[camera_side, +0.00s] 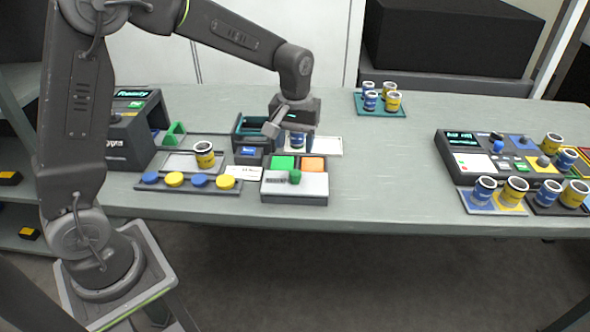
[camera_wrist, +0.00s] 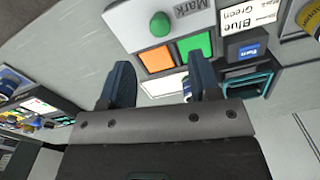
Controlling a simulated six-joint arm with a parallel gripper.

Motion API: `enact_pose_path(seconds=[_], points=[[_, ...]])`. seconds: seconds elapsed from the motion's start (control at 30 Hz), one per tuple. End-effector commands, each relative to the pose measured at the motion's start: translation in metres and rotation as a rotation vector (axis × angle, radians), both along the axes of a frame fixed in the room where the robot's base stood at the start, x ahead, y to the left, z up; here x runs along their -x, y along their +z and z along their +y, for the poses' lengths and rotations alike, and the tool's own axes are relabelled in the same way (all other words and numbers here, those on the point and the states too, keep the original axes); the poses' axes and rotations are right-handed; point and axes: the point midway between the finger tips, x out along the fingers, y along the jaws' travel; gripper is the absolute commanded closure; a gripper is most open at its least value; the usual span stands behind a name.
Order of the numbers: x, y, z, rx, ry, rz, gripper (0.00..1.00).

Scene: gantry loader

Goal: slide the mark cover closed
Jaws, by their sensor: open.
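The mark cover (camera_side: 295,188) is a pale grey slab with a green knob (camera_side: 295,176) on top. In the wrist view, the cover (camera_wrist: 135,25) carries the word "Mark" beside its green knob (camera_wrist: 160,24). A green pad (camera_side: 283,162) and an orange pad (camera_side: 313,164) lie uncovered behind it; both also show in the wrist view, green (camera_wrist: 194,47) and orange (camera_wrist: 157,59). My gripper (camera_side: 289,129) is open, above and behind the pads, apart from the knob. In the wrist view, its fingers (camera_wrist: 160,85) are spread, with the knob ahead of them.
A blue can (camera_side: 297,141) stands under my gripper, partly hidden. A yellow can (camera_side: 205,155) stands on a tray to the left, behind a row of coloured discs (camera_side: 187,181). A dark frame (camera_side: 250,128) is close behind. The bench right of the cover (camera_side: 380,180) is clear.

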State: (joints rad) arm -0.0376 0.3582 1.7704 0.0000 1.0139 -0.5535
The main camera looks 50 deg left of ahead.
Motion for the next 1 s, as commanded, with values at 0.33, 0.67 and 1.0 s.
enact_pose_path(seconds=[0.33, 0.67, 1.0], points=[[0.001, -0.066, 0.0, 0.0, -0.001, 0.002, 0.43], [0.0, -0.086, 0.0, 0.0, -0.001, -0.001, 0.43], [0.0, -0.085, 0.0, 0.0, -0.001, -0.001, 0.57]])
